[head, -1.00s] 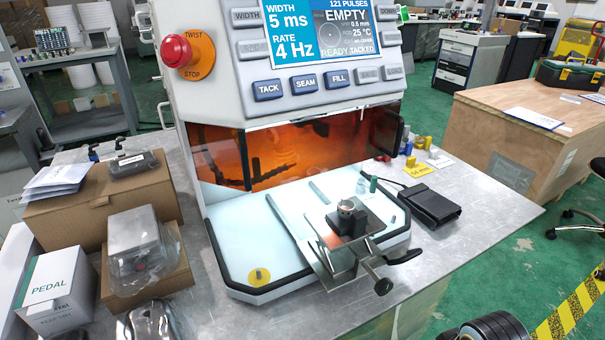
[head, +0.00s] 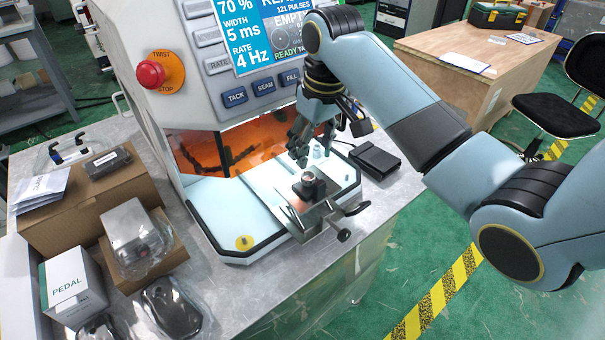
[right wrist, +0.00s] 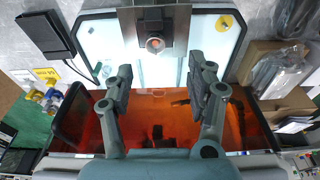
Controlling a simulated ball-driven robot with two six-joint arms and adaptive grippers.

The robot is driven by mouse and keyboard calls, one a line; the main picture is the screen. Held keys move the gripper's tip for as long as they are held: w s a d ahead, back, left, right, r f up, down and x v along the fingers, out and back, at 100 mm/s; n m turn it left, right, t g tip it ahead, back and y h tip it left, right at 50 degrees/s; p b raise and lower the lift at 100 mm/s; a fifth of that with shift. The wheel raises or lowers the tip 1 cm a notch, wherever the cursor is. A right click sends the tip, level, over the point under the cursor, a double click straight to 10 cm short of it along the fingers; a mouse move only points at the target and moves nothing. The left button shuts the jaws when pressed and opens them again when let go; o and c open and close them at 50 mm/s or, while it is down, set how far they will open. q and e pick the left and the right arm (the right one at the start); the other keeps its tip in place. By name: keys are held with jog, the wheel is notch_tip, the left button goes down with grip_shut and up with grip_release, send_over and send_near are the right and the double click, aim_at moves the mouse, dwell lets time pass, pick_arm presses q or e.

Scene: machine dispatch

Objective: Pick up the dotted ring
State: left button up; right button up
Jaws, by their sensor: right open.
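A small metal ring (head: 308,178) sits on top of a dark vise block (head: 309,189) on the machine's white bed. I cannot make out dots on it. In the right wrist view the ring (right wrist: 154,44) shows a coppery centre and lies beyond the fingertips, near the top. My right gripper (head: 300,148) hangs above the bed, just behind the vise. In the right wrist view its two fingers (right wrist: 161,76) are spread apart with nothing between them. My left gripper is not in view.
The welding machine's panel (head: 265,45) and orange window (head: 262,145) stand behind the bed. A black pedal (head: 375,162) lies to the right. Cardboard boxes (head: 85,215) and a wrapped part (head: 170,308) crowd the left.

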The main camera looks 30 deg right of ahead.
aim_at(308, 178)
jog(key=f, duration=0.3)
jog(key=w+f+p, duration=0.1)
jog(key=f, duration=0.2)
jog(key=w+f, duration=0.1)
jog(key=f, duration=0.2)
jog(key=shift+d, duration=0.3)
jog(key=shift+c, duration=0.4)
jog(key=c, duration=1)
jog(key=shift+r, duration=0.15)
